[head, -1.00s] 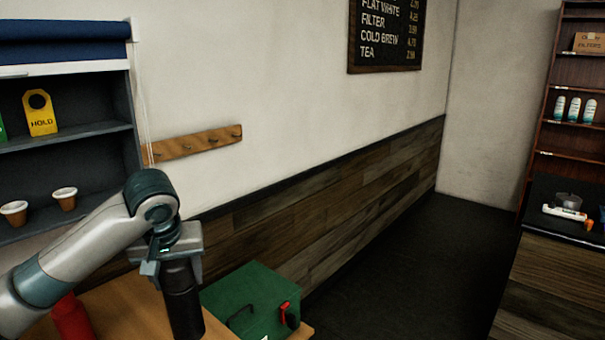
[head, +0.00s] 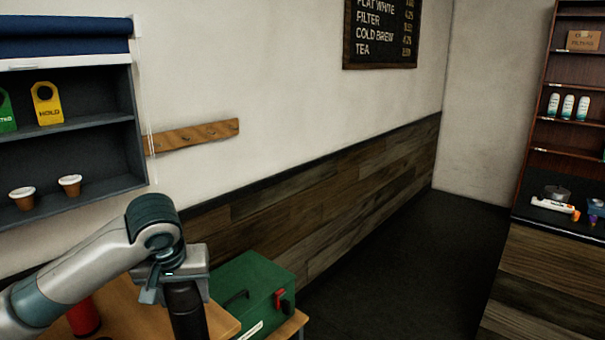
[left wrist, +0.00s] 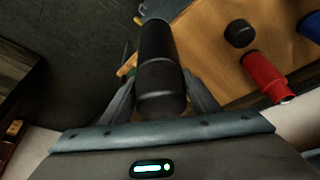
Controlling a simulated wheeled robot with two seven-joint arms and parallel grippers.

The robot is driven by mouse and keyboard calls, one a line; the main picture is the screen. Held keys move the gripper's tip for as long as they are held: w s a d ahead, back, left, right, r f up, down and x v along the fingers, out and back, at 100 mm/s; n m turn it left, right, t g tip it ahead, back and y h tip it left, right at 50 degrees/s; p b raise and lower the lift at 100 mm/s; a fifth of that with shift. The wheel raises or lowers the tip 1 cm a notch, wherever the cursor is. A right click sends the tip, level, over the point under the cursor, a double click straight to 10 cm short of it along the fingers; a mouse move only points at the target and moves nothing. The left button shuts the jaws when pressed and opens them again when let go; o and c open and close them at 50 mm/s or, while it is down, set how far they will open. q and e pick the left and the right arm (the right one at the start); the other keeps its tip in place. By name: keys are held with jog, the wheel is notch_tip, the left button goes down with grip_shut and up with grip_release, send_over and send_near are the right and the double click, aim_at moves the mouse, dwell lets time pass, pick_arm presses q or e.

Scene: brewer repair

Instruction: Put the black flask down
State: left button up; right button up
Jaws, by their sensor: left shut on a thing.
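The black flask (head: 186,308) is in my left gripper (head: 176,280), at the lower left of the head view. The gripper is shut on it near its top, and its lower end is cut off by the picture edge. In the left wrist view the flask (left wrist: 160,65) lies between the two fingers (left wrist: 160,98), at the edge of the wooden table (left wrist: 205,45) and partly over the dark floor. I cannot tell whether its base touches anything. My right gripper is not in view.
A green box (head: 250,290) with a red latch stands close right of the flask. A red flask (left wrist: 264,76), a black round thing (left wrist: 239,33) and a blue thing (left wrist: 312,25) are on the table. A shelf (head: 75,135) with cups and tags is on the left wall.

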pick_arm(q)
jog(key=s+d+f+m+h+b, duration=0.1)
jog(key=s+d+f+m+b, duration=0.1)
jog(key=s+f, duration=0.5)
jog(key=shift+d+f, duration=0.35)
jog(key=shift+d, duration=0.5)
dwell(0.5)
